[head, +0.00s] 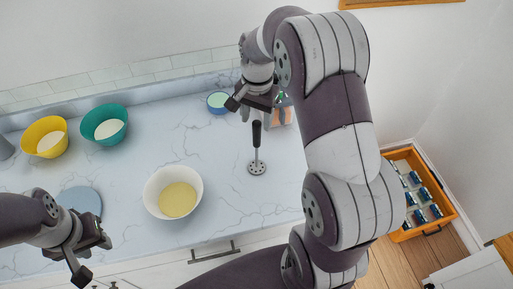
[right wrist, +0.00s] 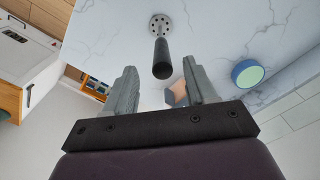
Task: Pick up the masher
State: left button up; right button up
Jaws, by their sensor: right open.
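The masher (head: 257,137) has a black handle and a round perforated metal head resting on the marble counter, with the handle pointing up. In the right wrist view the masher (right wrist: 162,60) shows with its handle end toward me, in line with the gap between the fingers. My right gripper (head: 262,114) is open and empty, just above and behind the handle top in the head view. I cannot tell whether the handle end reaches between the fingertips. My left gripper (head: 93,258) is open and empty at the lower left, over the counter's front edge.
A white bowl (head: 155,181) with yellow contents stands left of the masher. Yellow (head: 33,133) and teal (head: 118,138) bowls stand at the back left. A small blue bowl (head: 217,110) and an orange-brown block (right wrist: 177,92) are near my right gripper. A blue disc (head: 82,199) lies front left.

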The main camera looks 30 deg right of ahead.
aim_at(256, 134)
jog(key=f+p, duration=0.1)
jog(key=f, duration=0.1)
jog(key=f+p, duration=0.1)
jog(key=f, duration=0.2)
jog(key=f+p, duration=0.1)
jog(key=f, duration=0.1)
jog(key=shift+w+d+f, duration=0.1)
jog(key=shift+w+f, duration=0.15)
jog(key=shift+f, duration=0.3)
grip_shut()
